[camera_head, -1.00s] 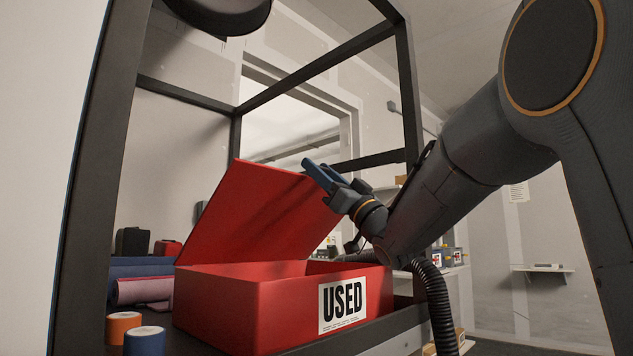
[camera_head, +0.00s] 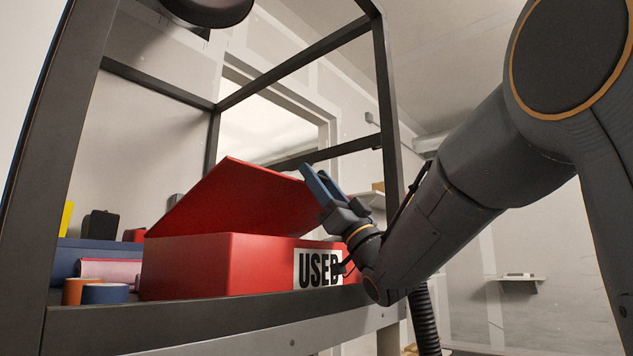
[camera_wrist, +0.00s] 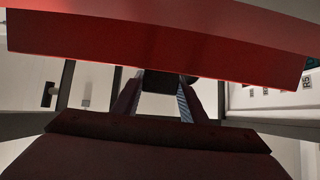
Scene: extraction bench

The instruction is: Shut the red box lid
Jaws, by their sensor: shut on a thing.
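The red box (camera_head: 200,268) with a "USED" label (camera_head: 317,268) sits on the dark bench top. Its red lid (camera_head: 235,195) is raised at a slant above the box, tilted part-way open. My gripper (camera_head: 316,184), with blue fingers, is at the lid's upper right edge and shut on it. In the wrist view the lid (camera_wrist: 160,48) spans the top as a broad red band, and my gripper's fingers (camera_wrist: 156,98) reach toward it. The exact contact is hard to make out, and the inside of the box is hidden.
An orange roll (camera_head: 77,291) and a blue roll (camera_head: 105,293) stand left of the box. A pink roll (camera_head: 110,270) and dark cases (camera_head: 101,225) are behind them. Dark frame posts (camera_head: 388,110) rise around the bench. A wall shelf (camera_head: 517,278) is far right.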

